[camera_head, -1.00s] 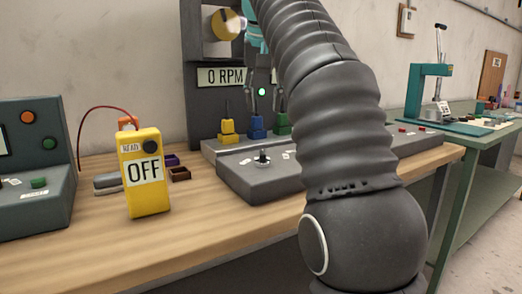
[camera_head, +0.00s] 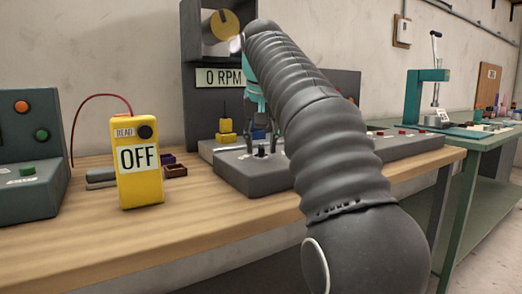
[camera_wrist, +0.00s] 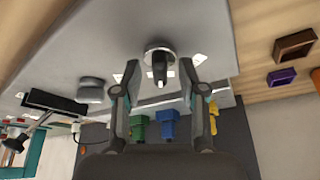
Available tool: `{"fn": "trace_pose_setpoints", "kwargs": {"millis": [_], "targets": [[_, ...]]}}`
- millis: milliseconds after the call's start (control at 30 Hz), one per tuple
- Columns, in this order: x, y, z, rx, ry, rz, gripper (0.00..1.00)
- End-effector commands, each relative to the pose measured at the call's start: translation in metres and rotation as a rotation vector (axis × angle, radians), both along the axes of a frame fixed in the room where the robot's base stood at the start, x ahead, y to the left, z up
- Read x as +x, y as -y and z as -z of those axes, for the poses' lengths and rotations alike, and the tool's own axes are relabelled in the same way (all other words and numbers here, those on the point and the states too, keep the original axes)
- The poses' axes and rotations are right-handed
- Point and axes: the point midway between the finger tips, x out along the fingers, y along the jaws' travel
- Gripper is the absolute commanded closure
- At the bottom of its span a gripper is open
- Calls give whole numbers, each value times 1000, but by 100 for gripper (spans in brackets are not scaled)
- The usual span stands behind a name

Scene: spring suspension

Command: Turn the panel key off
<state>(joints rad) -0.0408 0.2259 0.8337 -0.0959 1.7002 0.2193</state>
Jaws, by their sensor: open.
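The panel key (camera_head: 262,151) is a small dark key on the sloping grey control panel (camera_head: 243,180). In the wrist view, the key (camera_wrist: 159,68) stands out from a round silver base (camera_wrist: 153,50) on the grey panel (camera_wrist: 90,45). My gripper (camera_head: 263,146) is low over the panel at the key. In the wrist view, the open fingertips of my gripper (camera_wrist: 160,66) are on either side of the key, with a visible gap on each side. My arm hides the right part of the panel in the head view.
A yellow meter (camera_head: 139,175) reading OFF stands on the wooden bench (camera_head: 100,232) to the left. A 0 RPM sign (camera_head: 219,78) hangs on the machine behind. Small bins (camera_wrist: 294,46) lie beside the panel.

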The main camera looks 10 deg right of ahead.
Motion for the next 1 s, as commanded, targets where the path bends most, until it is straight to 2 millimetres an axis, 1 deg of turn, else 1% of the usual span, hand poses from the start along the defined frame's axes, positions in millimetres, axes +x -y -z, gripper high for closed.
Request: {"fn": "trace_pose_setpoints", "kwargs": {"millis": [67, 333, 367, 400, 467, 500, 533, 833, 1000], "targets": [[1, 0, 3, 0, 0, 0, 58], [2, 0, 3, 0, 1, 0, 58], [2, 0, 3, 0, 1, 0, 63], [2, 0, 3, 0, 0, 0, 73], [2, 0, 3, 0, 0, 0, 88], [2, 0, 3, 0, 0, 0, 98], [2, 0, 3, 0, 0, 0, 100], [1, 1, 3, 0, 0, -13, 100], [1, 2, 1, 1, -1, -66, 100]]}}
